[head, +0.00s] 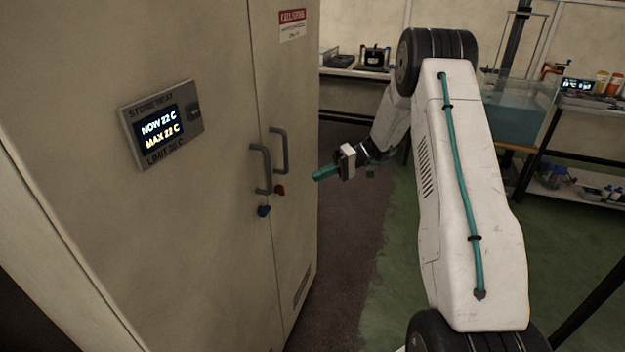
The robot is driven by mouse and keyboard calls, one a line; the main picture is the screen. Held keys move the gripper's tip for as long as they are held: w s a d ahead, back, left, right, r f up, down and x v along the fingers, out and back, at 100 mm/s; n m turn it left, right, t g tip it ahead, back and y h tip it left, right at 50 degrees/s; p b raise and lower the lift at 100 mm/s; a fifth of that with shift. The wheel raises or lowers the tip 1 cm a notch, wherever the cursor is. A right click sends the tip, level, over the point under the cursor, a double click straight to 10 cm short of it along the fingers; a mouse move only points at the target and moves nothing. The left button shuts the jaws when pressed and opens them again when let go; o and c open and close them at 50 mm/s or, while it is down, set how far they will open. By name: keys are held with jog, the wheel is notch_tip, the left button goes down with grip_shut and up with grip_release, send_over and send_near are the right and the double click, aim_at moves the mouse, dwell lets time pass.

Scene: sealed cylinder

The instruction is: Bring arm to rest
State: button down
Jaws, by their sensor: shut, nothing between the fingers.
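My arm, white with a teal cable, stands raised and bent in the head view. My gripper (326,173) is at its end, left of the upper arm link, with teal fingers pointing left. It is shut and empty. In the picture its fingertips lie just right of the cabinet's edge, level with the door handles; whether they touch the cabinet I cannot tell.
A tall beige cabinet (215,270) fills the left, with two handles (261,170) and a display (160,127) reading "NOW 22 C, MAX 22 C". Its doors look shut. Behind are a bench (352,73), a water tank (520,107) and a shelf (590,183). Floor shows between cabinet and arm.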

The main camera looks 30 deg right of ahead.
jog(key=shift+d, duration=0.4)
